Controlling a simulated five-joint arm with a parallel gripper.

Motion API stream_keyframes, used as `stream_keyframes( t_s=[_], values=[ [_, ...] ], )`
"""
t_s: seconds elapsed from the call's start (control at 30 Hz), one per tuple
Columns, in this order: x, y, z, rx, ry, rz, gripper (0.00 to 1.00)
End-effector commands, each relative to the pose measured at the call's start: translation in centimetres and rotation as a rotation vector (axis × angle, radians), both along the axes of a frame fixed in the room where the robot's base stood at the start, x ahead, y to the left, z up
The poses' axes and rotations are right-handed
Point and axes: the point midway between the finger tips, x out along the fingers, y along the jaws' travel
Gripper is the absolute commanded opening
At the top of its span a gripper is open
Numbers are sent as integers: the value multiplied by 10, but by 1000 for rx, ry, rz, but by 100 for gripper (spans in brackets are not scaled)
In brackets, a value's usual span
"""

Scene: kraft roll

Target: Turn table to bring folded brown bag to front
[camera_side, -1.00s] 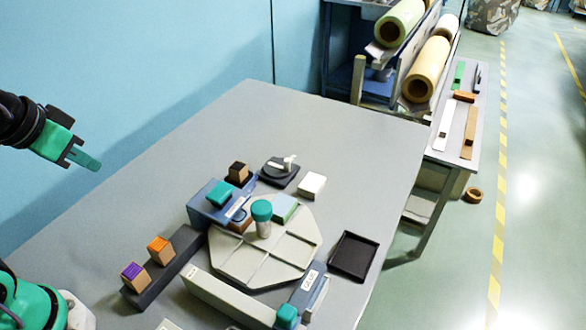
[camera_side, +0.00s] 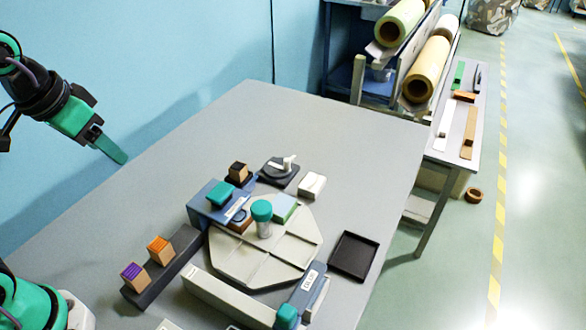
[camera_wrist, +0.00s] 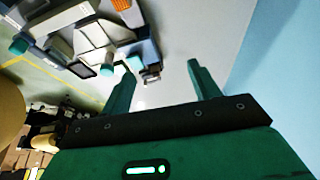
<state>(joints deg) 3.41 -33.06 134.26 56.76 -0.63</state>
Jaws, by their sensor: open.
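The pale grey eight-sided turntable (camera_side: 245,268) lies on the workbench, split by low ridges. An upright post with a teal cap (camera_side: 262,210) stands on it. A pale green and blue block (camera_side: 284,207) sits at its far side. A small brown item (camera_side: 240,224), perhaps the folded brown bag, shows partly at the blue housing's edge; I cannot tell for sure. My gripper (camera_side: 112,150) is open and empty, up at the left, well apart from the turntable. In the wrist view my gripper's (camera_wrist: 160,78) two teal fingers stand apart with the turntable (camera_wrist: 95,35) beyond them.
A blue housing with a teal top (camera_side: 212,203) overhangs the turntable's left side. A dark rack (camera_side: 165,272) holds orange-topped and purple-topped blocks. A long pale barrier (camera_side: 228,300) and blue unit (camera_side: 302,290) stand in front. A black tray (camera_side: 353,256) lies right. The bench's far part is clear.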

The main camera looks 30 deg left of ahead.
Motion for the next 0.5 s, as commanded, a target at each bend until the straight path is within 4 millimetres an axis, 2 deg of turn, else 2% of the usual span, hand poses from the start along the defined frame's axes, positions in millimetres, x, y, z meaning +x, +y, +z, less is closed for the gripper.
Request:
stream_keyframes(
  t_s=[0.2,0.5],
  values=[
    [32,-19,10,7,106,-52,61],
    [75,-52,12,26,248,-117,61]
  ],
)
